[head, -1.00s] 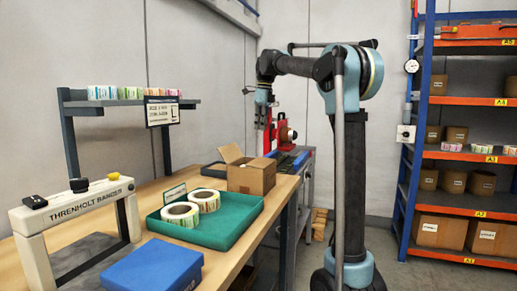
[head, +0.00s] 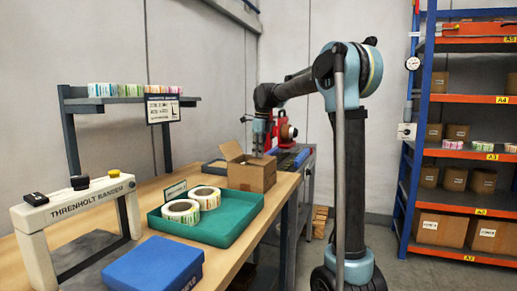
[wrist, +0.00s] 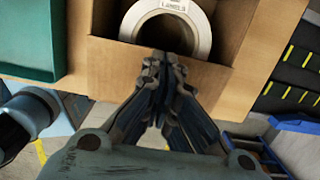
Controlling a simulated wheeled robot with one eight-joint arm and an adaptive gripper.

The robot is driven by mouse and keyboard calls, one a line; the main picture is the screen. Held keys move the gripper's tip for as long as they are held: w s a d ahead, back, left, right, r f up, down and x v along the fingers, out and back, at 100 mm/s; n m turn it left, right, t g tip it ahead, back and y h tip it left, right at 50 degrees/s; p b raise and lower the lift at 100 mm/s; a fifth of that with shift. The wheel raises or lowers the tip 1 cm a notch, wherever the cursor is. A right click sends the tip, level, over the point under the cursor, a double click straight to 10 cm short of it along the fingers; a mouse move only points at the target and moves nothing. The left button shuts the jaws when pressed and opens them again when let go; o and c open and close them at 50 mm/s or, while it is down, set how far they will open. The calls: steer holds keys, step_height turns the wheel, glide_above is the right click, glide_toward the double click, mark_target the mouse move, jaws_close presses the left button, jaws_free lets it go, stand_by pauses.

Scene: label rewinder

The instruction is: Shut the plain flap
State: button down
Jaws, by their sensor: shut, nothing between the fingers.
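An open cardboard box (head: 252,177) stands on the bench beside the green tray. One flap (head: 232,150) stands up at its left side in the head view; I cannot tell from its visible face whether it is the plain one. In the wrist view a roll of labels (wrist: 170,25) lies inside the box, and brown cardboard (wrist: 115,68) shows along the near side. My gripper (head: 258,152) is shut and empty, low at the box's top. Its fingertips (wrist: 163,62) overlap the near edge of the opening in the wrist view; contact is unclear.
The green tray (head: 235,229) with two label rolls (head: 181,211) is left of the box. A blue box (head: 153,268) and a bander (head: 75,215) stand nearer. A red machine (head: 272,132) stands behind the box. A shelf rack (head: 470,149) is at right.

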steer(key=shift+f, duration=0.2)
steer(key=shift+a+f, duration=0.2)
steer(key=shift+f, duration=0.4)
steer(key=shift+s+f, duration=0.1)
steer(key=shift+s, duration=0.1)
steer(key=shift+w, duration=0.15)
